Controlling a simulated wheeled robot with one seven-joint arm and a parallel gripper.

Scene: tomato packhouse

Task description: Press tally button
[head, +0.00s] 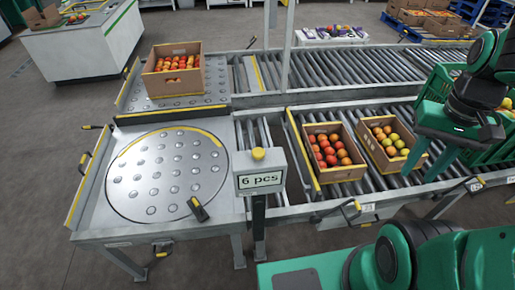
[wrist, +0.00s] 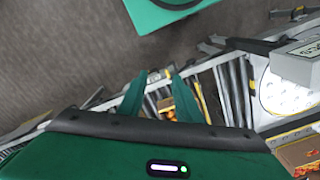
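The tally button is a yellow dome (head: 258,154) on top of a grey counter box (head: 259,180) whose display reads "6 pcs". The box stands on a dark post at the front edge of the conveyor, beside the turntable. It also shows partly at the right edge of the wrist view (wrist: 297,66), where I cannot make out the button. My gripper (head: 435,172) is at the right in the head view, above the roller conveyor and well apart from the button. In the wrist view its two green fingers (wrist: 159,76) are spread with nothing held between them.
Two cardboard boxes of tomatoes, one red (head: 343,175) and one mixed (head: 415,160), stand on the rollers between counter and gripper. A round turntable (head: 130,190) lies left of the counter. Another tomato box (head: 172,88) stands behind. Green crates (head: 440,82) are at the right.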

